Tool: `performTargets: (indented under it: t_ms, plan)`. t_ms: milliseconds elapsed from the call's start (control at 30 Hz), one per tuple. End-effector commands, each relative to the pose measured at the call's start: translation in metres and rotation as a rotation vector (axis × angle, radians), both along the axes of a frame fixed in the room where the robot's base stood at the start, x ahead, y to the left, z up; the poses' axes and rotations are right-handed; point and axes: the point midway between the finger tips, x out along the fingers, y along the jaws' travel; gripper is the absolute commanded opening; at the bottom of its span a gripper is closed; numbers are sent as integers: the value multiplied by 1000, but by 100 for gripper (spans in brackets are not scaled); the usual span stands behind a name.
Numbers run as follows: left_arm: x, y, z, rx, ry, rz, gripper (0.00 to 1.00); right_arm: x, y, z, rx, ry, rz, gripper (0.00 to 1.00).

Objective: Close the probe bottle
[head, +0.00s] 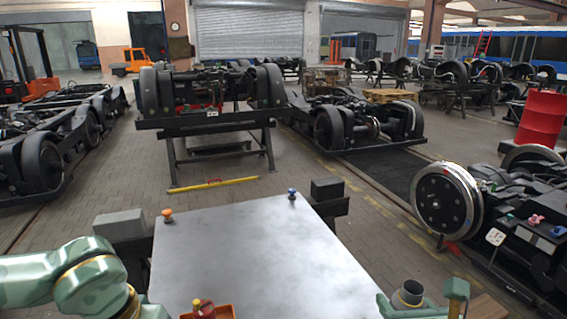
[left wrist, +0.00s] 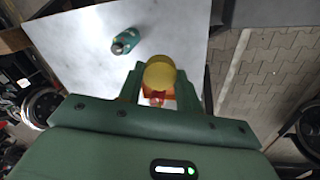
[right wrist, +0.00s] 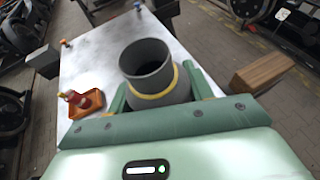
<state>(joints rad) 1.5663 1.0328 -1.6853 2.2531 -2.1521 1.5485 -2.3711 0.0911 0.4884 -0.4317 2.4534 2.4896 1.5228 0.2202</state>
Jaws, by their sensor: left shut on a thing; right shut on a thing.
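A grey probe bottle (head: 408,293) shows its open round mouth at the lower right of the head view. In the right wrist view the bottle (right wrist: 148,70) has a wide dark opening and a yellow ring around its neck. My right gripper (head: 415,303) is shut on it, fingers on either side. My left gripper (left wrist: 160,82) is shut on a round yellow cap (left wrist: 159,74), seen face-on in the left wrist view. The cap is apart from the bottle. In the head view my left arm enters at the lower left and the cap is hidden.
The grey-white table (head: 270,245) is mostly clear. An orange tray (head: 222,312) with a red item sits near its front. A teal bottle (left wrist: 125,40) is on the table. Orange (head: 167,213) and blue (head: 292,191) knobs mark the far corners. A wooden block (right wrist: 263,80) is at right.

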Motion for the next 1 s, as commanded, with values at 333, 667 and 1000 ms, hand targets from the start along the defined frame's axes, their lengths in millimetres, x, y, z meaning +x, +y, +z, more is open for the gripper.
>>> performTargets:
  t_ms: [333, 667, 1000]
  plan:
    - [0, -1, 1, 0, -1, -1, 14, 0, 0, 0, 1, -1, -1, 10]
    - [1, -1, 1, 0, -1, -1, 14, -4, 31, -4, -3, -2, 142, 10]
    - [1, -1, 1, 0, -1, -1, 14, -12, 117, -8, -8, -20, 527, 10]
